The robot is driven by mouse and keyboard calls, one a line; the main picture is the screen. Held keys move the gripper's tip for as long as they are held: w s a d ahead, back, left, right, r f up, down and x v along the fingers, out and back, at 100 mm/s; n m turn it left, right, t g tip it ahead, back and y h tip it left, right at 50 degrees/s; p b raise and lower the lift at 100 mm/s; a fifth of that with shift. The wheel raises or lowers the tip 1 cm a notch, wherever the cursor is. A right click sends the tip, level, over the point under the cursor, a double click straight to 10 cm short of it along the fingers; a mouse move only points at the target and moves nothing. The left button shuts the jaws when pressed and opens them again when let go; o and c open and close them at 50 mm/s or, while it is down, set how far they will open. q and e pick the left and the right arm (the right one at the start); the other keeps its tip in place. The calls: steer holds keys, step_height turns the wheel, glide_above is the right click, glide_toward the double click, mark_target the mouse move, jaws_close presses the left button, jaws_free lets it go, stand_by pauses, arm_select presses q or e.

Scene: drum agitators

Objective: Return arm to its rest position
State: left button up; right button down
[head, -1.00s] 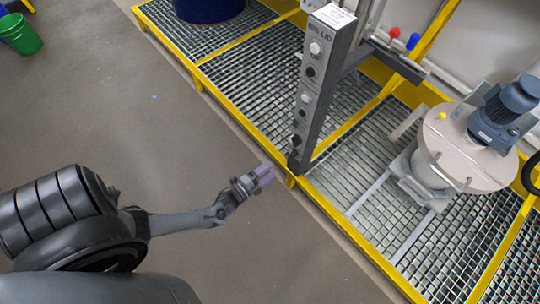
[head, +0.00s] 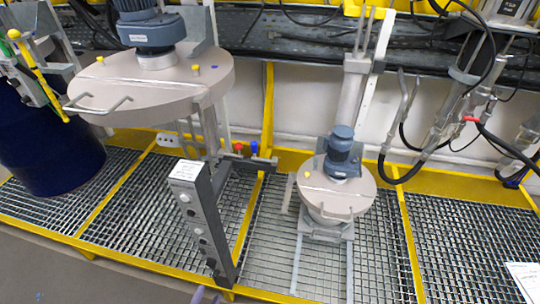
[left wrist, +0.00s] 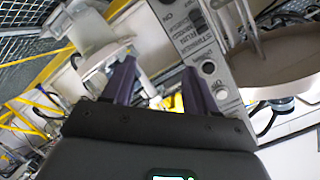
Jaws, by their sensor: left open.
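My left gripper (left wrist: 158,84) is open and empty, with two purple fingers spread apart in the left wrist view. In the head view only its purple fingertips (head: 207,296) show at the bottom edge, just below the foot of the grey control post (head: 208,225). The post's button panel (left wrist: 203,48) is behind the fingers in the left wrist view; I see no contact. The rest of my left arm is outside the head view. My right gripper is not in view.
A large lid with a motor (head: 150,85) hangs above the grating at left, near a dark blue drum (head: 45,145). A smaller lidded agitator (head: 335,185) stands right of the post. Hoses (head: 430,140) hang at right. Grey floor (head: 60,275) is clear at lower left.

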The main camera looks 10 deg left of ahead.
arm_select(q)
steer(key=s+d+r+n+g+h+p, duration=0.1)
steer(key=d+r+n+g+p, duration=0.15)
steer(key=r, duration=0.45)
steer(key=s+d+r+n+g+h+p, duration=0.1)
steer(key=r+g, duration=0.2)
steer(key=r, duration=0.4)
steer(key=s+r+n+g+p, duration=0.25)
steer(key=s+r+g, duration=0.35)
steer(key=s, duration=0.4)
step_height(320, 180, up, 35)
steer(key=p, duration=3.5)
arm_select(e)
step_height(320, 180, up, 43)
arm_select(q)
step_height(320, 180, down, 64)
steer(key=b, duration=6.3)
steer(key=shift+d+r, duration=0.25)
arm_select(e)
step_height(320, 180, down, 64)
